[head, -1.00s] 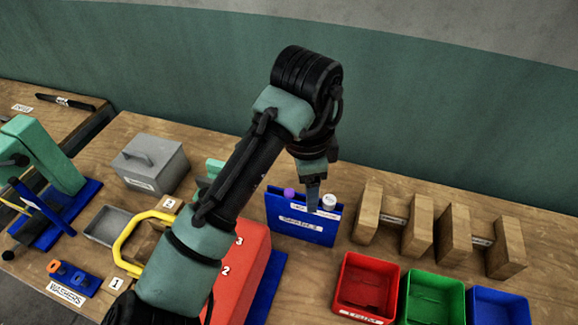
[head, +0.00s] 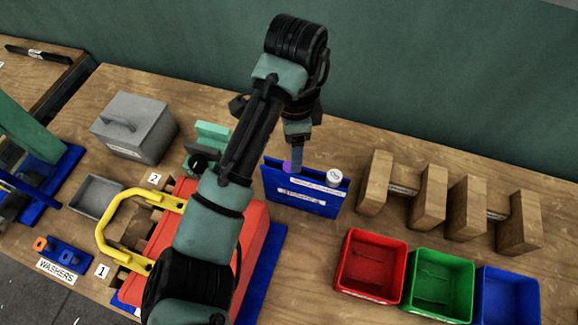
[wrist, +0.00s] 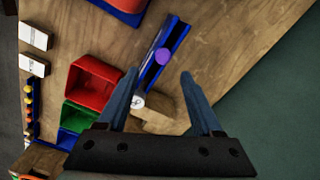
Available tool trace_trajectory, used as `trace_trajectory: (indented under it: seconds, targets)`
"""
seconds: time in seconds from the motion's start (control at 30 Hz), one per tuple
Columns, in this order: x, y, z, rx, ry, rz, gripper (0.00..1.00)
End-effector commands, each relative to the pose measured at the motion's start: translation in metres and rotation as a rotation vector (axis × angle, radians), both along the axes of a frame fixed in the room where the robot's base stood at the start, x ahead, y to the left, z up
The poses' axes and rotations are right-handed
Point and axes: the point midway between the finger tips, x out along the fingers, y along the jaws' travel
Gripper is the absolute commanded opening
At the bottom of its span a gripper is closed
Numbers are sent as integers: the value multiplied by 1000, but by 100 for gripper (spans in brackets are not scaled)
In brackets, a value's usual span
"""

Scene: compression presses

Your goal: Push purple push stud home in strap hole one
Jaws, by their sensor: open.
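The purple push stud (head: 287,166) stands at the left end of a blue holder (head: 312,203). In the wrist view the purple stud (wrist: 163,57) shows as a round head on the blue holder, just beyond and between my fingertips. My gripper (head: 297,167) points down over the left part of the holder, right by the stud. In the wrist view my gripper (wrist: 160,74) has its two fingers apart with nothing between them. I cannot make out strap hole one; my arm covers part of the red block (head: 252,235).
A white round cap (head: 334,177) sits at the holder's right end. Wooden blocks (head: 430,195) stand to the right. Red (head: 372,288), green and blue bins are at the front right. A yellow handle (head: 125,215) and grey box (head: 135,125) are at left.

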Motion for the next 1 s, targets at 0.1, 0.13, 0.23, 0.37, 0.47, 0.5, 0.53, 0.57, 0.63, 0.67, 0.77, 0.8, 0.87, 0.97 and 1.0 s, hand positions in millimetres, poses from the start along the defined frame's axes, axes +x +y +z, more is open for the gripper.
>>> trace_trajectory:
  seconds: [0.1,0.13,0.23,0.37,0.47,0.5,0.53,0.57,0.63,0.67,0.77,0.8,0.87,0.97,1.0]
  targets:
    - [0,1,-8,-1,1,1,67]
    - [0,2,-11,-1,2,1,67]
    - [1,7,-23,0,4,3,67]
    - [2,8,-42,1,2,1,67]
    - [2,8,-51,2,1,0,67]
    - [2,8,-53,1,0,0,67]
    - [2,8,-54,1,0,0,67]
    - [2,8,-54,1,-1,0,67]
    - [2,8,-54,1,-2,-1,67]
    - [2,8,-54,1,-1,0,67]
    - [2,8,-54,1,-1,0,58]
    - [2,8,-54,1,-1,0,51]
    - [2,8,-54,1,-1,0,40]
    - [2,8,-54,1,-1,0,22]
    - [2,8,-54,1,-1,0,15]
